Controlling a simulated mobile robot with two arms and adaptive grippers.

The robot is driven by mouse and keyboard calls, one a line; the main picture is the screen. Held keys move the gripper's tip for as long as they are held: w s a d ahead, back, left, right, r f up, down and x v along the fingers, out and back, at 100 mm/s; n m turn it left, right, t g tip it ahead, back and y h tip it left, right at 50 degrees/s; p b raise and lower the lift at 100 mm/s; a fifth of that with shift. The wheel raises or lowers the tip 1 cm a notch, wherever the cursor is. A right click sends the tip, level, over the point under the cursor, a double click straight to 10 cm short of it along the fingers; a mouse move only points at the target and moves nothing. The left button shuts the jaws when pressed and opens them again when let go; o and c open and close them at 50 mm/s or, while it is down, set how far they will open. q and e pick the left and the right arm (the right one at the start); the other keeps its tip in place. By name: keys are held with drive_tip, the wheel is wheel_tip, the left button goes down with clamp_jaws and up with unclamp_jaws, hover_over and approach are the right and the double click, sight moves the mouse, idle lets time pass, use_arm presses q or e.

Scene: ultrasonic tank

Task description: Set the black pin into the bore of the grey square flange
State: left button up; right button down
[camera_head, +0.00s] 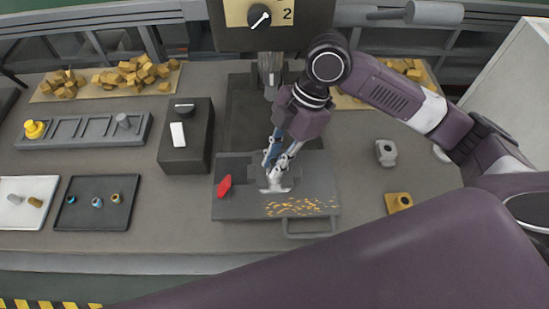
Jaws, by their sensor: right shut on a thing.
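My right gripper (274,178) points down over the dark grey plate (235,205) in the middle of the table. It is shut on a small pale grey thing (274,189) low over the plate; its shape is partly hidden by the fingers. A grey block with a rounded raised part (386,152), possibly the grey square flange, stands on the table right of the plate; its bore is too small to make out. I cannot pick out a black pin for certain. My left gripper is not in view.
A red piece (224,186) and orange shavings (300,207) lie on the plate. A yellow square part (398,202) sits at the right. At the left are a dark box (187,152), a grey rack (80,132), a black tray (97,222) and a white tray (14,216).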

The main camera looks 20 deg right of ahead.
drive_tip(key=shift+f+p, duration=0.35)
drive_tip(key=shift+p, duration=0.35)
idle(1.1)
drive_tip(key=c, duration=1.3)
unclamp_jaws()
wheel_tip(320, 180, up, 7)
drive_tip(key=p, duration=0.8)
drive_tip(key=shift+s+f, duration=0.1)
